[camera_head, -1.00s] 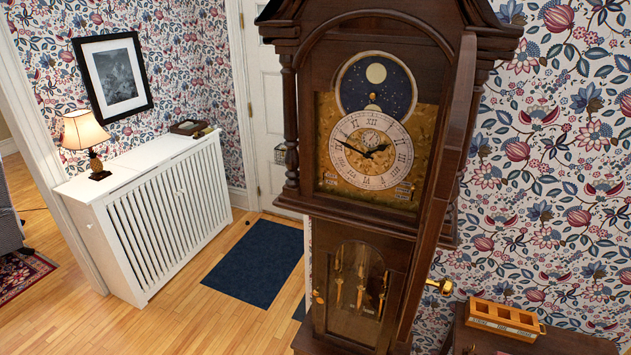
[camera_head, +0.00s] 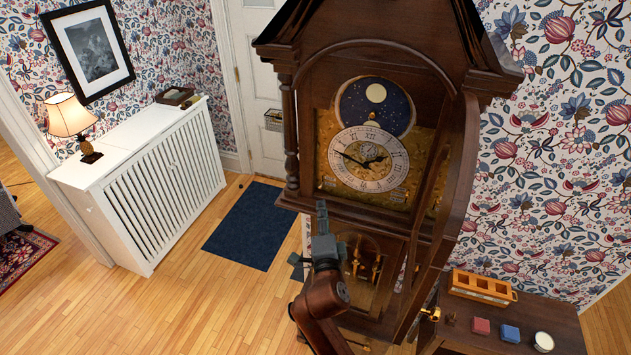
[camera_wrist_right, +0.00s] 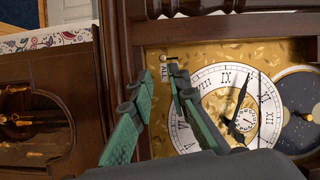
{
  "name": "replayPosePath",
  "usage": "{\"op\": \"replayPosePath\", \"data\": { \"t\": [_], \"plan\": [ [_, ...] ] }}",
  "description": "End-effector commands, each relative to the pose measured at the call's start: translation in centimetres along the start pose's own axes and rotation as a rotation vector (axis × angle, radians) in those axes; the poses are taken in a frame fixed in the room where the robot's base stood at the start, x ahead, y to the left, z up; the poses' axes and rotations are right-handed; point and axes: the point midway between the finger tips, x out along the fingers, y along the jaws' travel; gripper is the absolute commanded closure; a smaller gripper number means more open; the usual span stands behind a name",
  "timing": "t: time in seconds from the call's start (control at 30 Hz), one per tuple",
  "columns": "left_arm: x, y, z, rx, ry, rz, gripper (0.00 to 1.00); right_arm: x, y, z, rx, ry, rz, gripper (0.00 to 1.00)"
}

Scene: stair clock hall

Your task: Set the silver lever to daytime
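The tall dark wooden clock (camera_head: 440,75) has a gold dial plate (camera_head: 420,160) with a white numeral ring (camera_head: 345,172). A small plate (camera_head: 329,183) sits at the dial's lower left corner. In the right wrist view, turned sideways, this plate reads "ALL" (camera_wrist_right: 163,73), with a small slot and light piece (camera_wrist_right: 171,60) beside it; I cannot tell its setting. Another small plate (camera_head: 400,196) sits lower right. My right gripper (camera_head: 321,208) is just below the dial's lower left corner. Its green-padded fingers (camera_wrist_right: 157,80) are apart and empty, close to the lettered plate. My left gripper is out of view.
A wooden frame, apparently an open hood door (camera_head: 458,150), stands out at the clock's right. Below is the glazed lower case (camera_head: 362,262). A side table (camera_head: 560,330) at right holds a slotted wooden box (camera_head: 480,287) and small blocks. Open floor (camera_head: 190,300) lies left.

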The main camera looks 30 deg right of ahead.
Motion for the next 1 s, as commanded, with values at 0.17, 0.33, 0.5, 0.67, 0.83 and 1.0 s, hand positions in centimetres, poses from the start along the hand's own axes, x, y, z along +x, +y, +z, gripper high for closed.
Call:
{"op": "replayPosePath", "data": {
  "t": [0.17,0.33,0.5,0.67,0.83,1.0],
  "plan": [
    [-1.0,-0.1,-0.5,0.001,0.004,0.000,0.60,1.7,-0.8,0.1,0.007,0.000,-0.007,0.84],
    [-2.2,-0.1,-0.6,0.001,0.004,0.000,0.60,4.5,-0.9,0.6,0.006,-0.008,-0.009,0.84],
    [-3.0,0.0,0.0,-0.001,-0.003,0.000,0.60,6.7,-0.8,0.6,0.006,-0.008,-0.007,0.84],
    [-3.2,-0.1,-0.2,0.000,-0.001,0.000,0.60,7.6,-0.6,0.5,0.009,-0.007,-0.007,0.84],
    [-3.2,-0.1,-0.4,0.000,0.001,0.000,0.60,7.7,-0.5,0.5,0.010,-0.006,-0.006,0.84],
    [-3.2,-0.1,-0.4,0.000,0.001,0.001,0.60,7.7,-0.5,0.4,0.010,-0.005,-0.006,0.89]
  ]
}}
